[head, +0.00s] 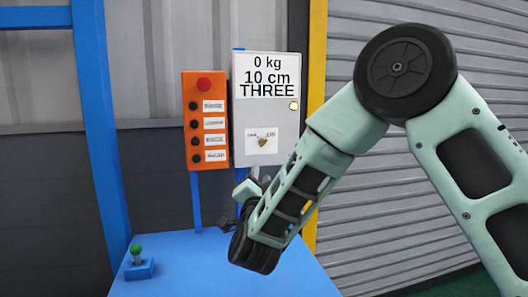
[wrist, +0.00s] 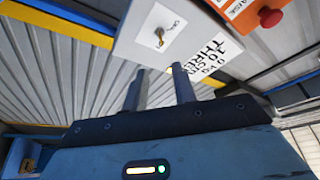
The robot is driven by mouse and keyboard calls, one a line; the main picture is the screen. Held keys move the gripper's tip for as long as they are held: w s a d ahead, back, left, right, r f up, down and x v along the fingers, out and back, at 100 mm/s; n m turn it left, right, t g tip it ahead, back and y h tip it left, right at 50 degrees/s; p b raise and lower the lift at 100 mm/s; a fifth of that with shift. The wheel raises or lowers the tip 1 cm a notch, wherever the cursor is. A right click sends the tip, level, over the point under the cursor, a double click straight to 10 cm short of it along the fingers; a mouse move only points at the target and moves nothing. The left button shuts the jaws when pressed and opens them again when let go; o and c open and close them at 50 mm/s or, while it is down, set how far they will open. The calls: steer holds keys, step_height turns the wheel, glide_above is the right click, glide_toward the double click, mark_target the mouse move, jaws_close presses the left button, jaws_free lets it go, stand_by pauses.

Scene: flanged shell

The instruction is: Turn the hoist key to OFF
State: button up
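The hoist key (head: 262,142) sits on a white label plate low on the front of a grey control box (head: 282,110). It also shows in the wrist view (wrist: 160,37), upper middle, above the fingertips. The small lettering around it is too blurred to read, so I cannot tell its setting. My gripper (wrist: 158,69) is open and empty, its two fingers apart and pointing at the box below the key. In the head view my gripper (head: 256,174) is just under the box, partly hidden by my wrist; no contact with the key shows.
An orange button panel (head: 205,120) with a red top button hangs left of the box. A blue table (head: 215,265) below carries a green-knobbed joystick (head: 138,258). A blue post (head: 98,120) stands left and a yellow post (head: 316,60) right. The box reads 0 kg, 10 cm, THREE.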

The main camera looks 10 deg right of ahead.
mark_target(263, 145)
steer(key=p+x, duration=0.4)
steer(key=x, duration=1.3)
steer(key=shift+a, duration=0.15)
jaws_close()
